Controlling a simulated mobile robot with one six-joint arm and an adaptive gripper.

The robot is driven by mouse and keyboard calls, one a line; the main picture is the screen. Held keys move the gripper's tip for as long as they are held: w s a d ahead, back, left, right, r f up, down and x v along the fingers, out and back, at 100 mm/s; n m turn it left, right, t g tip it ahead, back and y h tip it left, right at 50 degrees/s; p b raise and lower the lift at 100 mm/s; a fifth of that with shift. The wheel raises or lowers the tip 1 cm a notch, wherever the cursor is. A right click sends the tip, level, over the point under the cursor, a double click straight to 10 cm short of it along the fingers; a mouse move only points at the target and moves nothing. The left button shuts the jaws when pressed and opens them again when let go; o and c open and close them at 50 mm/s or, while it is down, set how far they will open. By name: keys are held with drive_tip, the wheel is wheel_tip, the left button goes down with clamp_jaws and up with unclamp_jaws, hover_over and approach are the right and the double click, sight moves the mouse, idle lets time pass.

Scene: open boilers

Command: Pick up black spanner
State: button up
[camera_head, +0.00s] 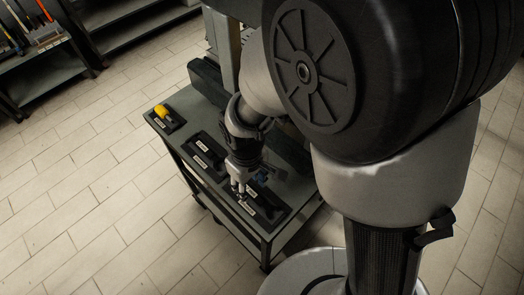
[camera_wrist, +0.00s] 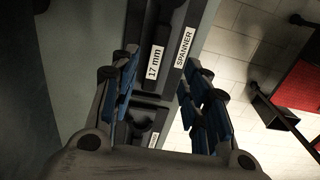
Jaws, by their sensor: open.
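My gripper (camera_head: 241,188) is open and low over the front end of a small cart in the head view. In the wrist view its blue-padded fingers (camera_wrist: 158,95) stand apart on either side of a dark holder (camera_wrist: 172,22) with labels reading "17 mm" (camera_wrist: 154,62) and "SPANNER" (camera_wrist: 184,47). Nothing is visibly held between the fingers. A dark, rounded shape lies in the holder between the fingers; I cannot tell whether it is the black spanner. In the head view my gripper partly covers this front holder (camera_head: 272,211).
The cart top (camera_head: 285,238) also bears another dark labelled holder (camera_head: 207,157) and a yellow item (camera_head: 161,110) on a dark base at its far left corner. Shelving with tools (camera_head: 35,75) stands at the upper left. The tiled floor (camera_head: 70,190) left of the cart is clear.

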sight(253, 194)
drive_tip(key=f, duration=0.1)
drive_tip(key=f+b, duration=0.1)
drive_tip(key=f, duration=0.2)
drive_tip(key=shift+w+d, duration=0.1)
drive_tip(key=shift+d, duration=0.25)
drive_tip(key=shift+f+b, duration=0.35)
drive_tip(key=shift+f, duration=0.15)
drive_tip(key=shift+c, duration=0.4)
clamp_jaws()
